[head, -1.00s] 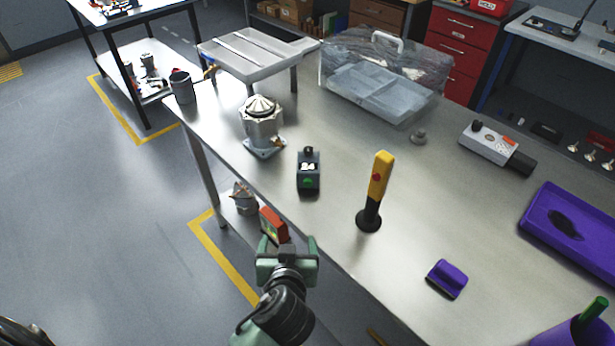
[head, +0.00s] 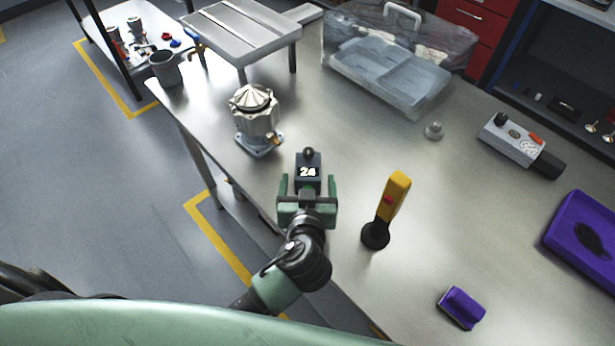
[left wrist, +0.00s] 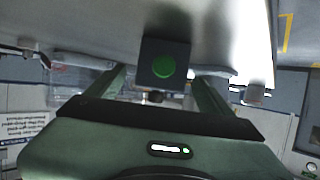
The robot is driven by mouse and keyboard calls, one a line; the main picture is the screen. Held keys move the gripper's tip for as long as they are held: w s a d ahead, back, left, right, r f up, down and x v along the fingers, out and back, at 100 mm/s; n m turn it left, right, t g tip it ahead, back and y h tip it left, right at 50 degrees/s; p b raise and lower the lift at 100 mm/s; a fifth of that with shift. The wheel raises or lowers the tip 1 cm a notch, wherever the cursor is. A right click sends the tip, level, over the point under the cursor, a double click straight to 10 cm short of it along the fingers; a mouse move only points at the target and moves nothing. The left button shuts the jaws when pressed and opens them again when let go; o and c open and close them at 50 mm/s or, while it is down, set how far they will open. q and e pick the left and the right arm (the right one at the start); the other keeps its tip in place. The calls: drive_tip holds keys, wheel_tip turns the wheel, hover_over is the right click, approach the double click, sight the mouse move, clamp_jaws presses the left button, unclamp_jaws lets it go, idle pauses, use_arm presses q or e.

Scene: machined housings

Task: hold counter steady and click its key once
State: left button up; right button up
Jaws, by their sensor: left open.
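The counter (head: 308,165) is a small dark block reading 24, with a black knob on its far end. It stands on the metal table. My left gripper (head: 307,182) is open at its near end, with one green finger on each side. In the left wrist view the counter's dark face (left wrist: 164,63) with a round green spot shows between the open fingers (left wrist: 160,90). I cannot tell whether the fingers touch it. The counter's near part is hidden by the gripper in the head view. My right gripper is not in view.
A silver machined housing (head: 255,120) stands left of the counter. A yellow-and-black upright tool (head: 388,208) stands to its right.

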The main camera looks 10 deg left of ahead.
sight(308, 170)
use_arm(q)
drive_tip(key=shift+p+x, duration=0.3)
drive_tip(key=shift+x, duration=0.7)
drive_tip(key=x, duration=0.3)
drive_tip(key=shift+w+f, duration=0.1)
drive_tip(key=shift+w, duration=0.1)
drive_tip(key=shift+w+a, duration=0.1)
drive_tip(key=shift+w, duration=0.05)
drive_tip(key=shift+f, duration=0.1)
drive_tip(key=c, duration=1.7)
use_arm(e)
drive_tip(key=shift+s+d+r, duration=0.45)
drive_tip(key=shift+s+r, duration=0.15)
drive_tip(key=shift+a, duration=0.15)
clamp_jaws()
